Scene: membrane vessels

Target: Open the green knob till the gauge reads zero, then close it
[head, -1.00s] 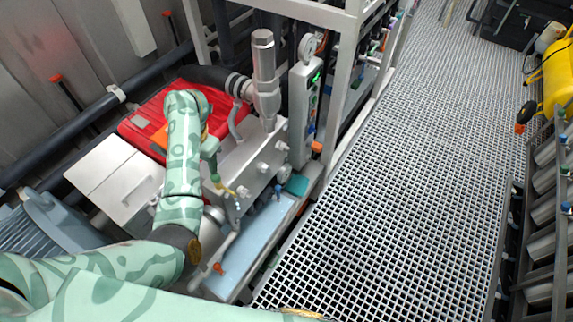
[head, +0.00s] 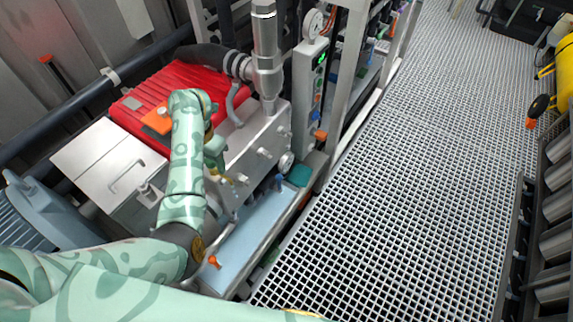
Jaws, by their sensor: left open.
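My left gripper (head: 218,174) is open, low over the front of the grey metal block (head: 262,135). It is small and partly covered by my own wrist. I cannot make out the green knob clearly; the gripper and wrist cover part of the block where small fittings sit. A round white gauge (head: 313,23) stands on top of the upright grey panel (head: 308,85); its needle is too small to read. A small green-lit display (head: 321,59) shows on that panel. My right gripper is not in view.
A red ribbed cover (head: 150,105) and a white lidded box (head: 107,160) lie around my left arm. A thick metal cylinder (head: 266,55) rises behind the block. A pale blue tray (head: 255,225) lies in front. The grating floor (head: 420,190) to the right is clear.

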